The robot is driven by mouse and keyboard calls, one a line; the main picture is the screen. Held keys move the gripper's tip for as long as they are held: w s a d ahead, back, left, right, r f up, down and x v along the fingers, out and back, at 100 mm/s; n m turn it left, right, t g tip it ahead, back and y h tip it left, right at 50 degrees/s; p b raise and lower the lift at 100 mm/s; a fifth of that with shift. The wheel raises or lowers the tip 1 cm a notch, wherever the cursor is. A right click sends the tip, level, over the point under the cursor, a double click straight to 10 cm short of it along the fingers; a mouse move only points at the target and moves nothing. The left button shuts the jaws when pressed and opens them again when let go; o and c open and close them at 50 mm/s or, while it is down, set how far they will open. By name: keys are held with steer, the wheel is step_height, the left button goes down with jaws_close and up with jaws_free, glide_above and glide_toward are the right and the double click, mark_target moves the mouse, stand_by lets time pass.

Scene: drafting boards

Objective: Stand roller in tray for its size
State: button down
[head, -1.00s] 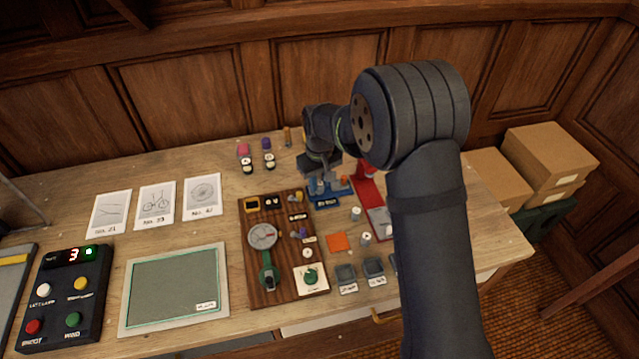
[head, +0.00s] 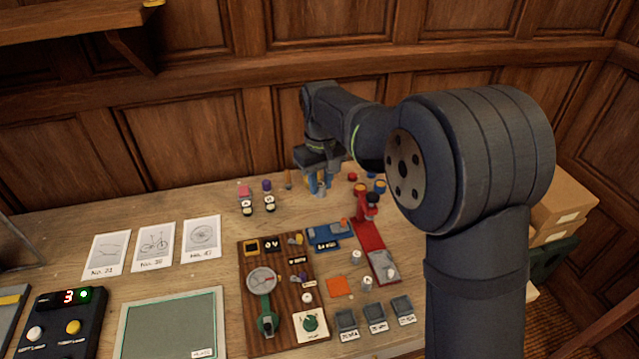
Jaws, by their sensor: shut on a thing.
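My gripper (head: 320,188) is at the back of the bench, above and behind the blue fixture (head: 322,236). Its fingers are shut on a small grey roller (head: 320,189), mostly hidden between them. Two more light grey rollers stand on the bench, one (head: 356,258) near the red stand and one (head: 367,284) nearer the trays. Three small dark trays lie in a row at the front: left (head: 346,320), middle (head: 374,314) and right (head: 402,307). Each has a white label, too small to read.
A red stand (head: 370,240) is right of the blue fixture. A wooden panel with a dial (head: 262,281) is left of the trays, with an orange square (head: 340,287) between. Small coloured-topped items (head: 268,197) stand at the back. Cards (head: 156,243) lie left.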

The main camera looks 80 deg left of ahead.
steer(key=shift+s+d+f, duration=0.1)
steer(key=shift+d+f, duration=2.4)
steer(key=shift+d, duration=1.55)
steer(key=shift+d+f, duration=2.55)
steer(key=shift+d, duration=1.5)
steer(key=shift+s+d+f, duration=0.1)
steer(key=shift+d+f, duration=2.4)
steer(key=shift+d, duration=1.55)
steer(key=shift+f, duration=0.3)
steer(key=shift+f, duration=0.35)
steer(key=shift+f, duration=0.4)
steer(key=c, duration=0.8)
jaws_free()
steer(key=shift+o, duration=0.2)
